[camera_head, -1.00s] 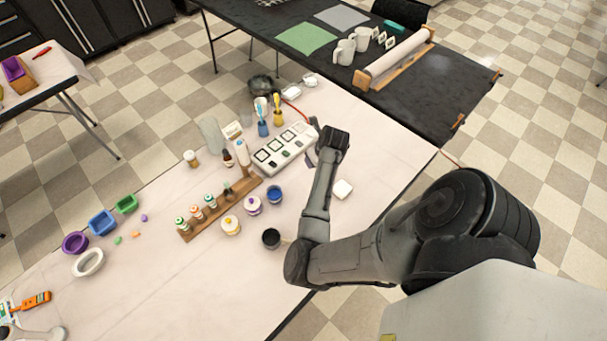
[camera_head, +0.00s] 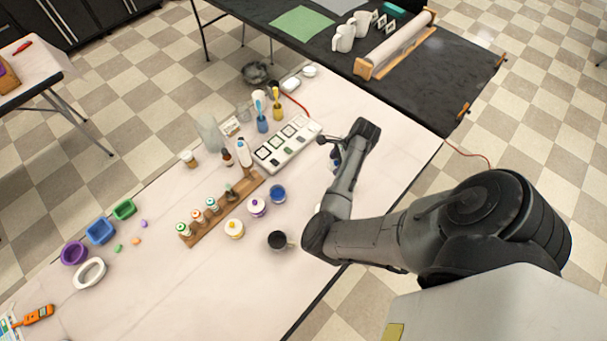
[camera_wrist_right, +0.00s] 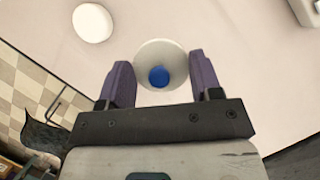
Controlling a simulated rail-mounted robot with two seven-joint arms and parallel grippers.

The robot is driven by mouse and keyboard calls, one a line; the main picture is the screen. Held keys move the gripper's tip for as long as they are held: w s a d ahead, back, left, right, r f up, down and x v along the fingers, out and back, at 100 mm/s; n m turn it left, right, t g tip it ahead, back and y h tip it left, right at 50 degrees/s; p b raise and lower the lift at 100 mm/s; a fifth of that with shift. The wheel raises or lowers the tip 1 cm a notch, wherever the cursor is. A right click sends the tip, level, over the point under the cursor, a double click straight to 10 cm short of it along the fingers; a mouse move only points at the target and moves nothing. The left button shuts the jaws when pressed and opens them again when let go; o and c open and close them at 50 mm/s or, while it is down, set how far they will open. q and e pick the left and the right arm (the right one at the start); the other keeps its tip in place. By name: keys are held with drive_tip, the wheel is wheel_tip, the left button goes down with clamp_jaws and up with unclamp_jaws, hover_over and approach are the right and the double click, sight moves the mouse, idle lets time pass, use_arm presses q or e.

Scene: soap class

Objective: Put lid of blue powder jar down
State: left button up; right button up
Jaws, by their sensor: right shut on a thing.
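The blue powder jar (camera_head: 277,193) stands open on the table in the head view, with blue showing in its mouth. My right gripper (camera_head: 335,157) is over the table to the right of the jar, apart from it. In the right wrist view, my right gripper (camera_wrist_right: 160,68) is shut on the lid (camera_wrist_right: 146,52), a pale round disc with a blue knob, held between its purple fingers. The lid is not clearly visible in the head view. I cannot tell its height above the table. My left gripper is out of view.
A white round object (camera_wrist_right: 93,22) lies on the table near the held lid. The purple (camera_head: 257,206) and yellow (camera_head: 234,228) jars and a dark cup (camera_head: 278,240) stand near the blue jar. A white panel (camera_head: 287,145) lies behind. The right table edge is close.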

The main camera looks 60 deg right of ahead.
drive_tip(key=shift+w, duration=0.15)
drive_tip(key=b, duration=0.2)
hover_over(300, 175)
drive_tip(key=s, duration=0.1)
drive_tip(key=shift+n, duration=0.4)
drive_tip(key=f, duration=0.7)
drive_tip(key=shift+d, duration=0.3)
drive_tip(key=shift+f+b, duration=0.7)
drive_tip(key=shift+f, duration=1.25)
drive_tip(key=shift+f, duration=0.15)
